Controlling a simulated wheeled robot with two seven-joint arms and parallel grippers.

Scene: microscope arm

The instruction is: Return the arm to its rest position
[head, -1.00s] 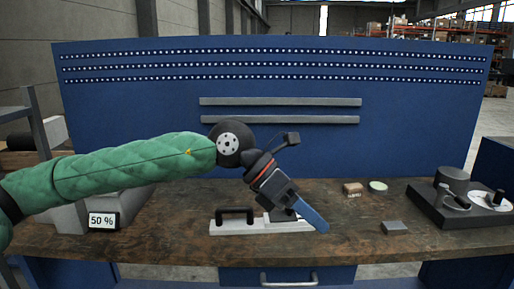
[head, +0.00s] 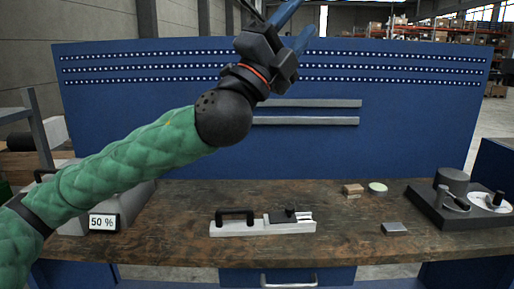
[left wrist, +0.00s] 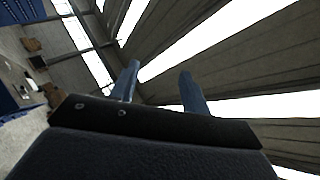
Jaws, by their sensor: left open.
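My left arm, in a green quilted sleeve, comes in from the left of the head view and is raised in front of the blue back panel. Its gripper (head: 296,27) points upward near the top of the head view. In the left wrist view, the gripper (left wrist: 158,92) has its two blue fingers apart with nothing between them, so it is open. Behind the fingers are the roof and bright skylights. My right gripper is in neither view. The white fixture (head: 245,229) with a black handle lies on the wooden workbench (head: 200,250), clear of my gripper.
A grey box with a "50 %" display (head: 102,222) stands at the left. At the right are small brown blocks (head: 352,190), a greenish disc (head: 377,187), a grey block (head: 394,228) and a dark device (head: 453,180). The blue panel (head: 400,130) rises behind the bench.

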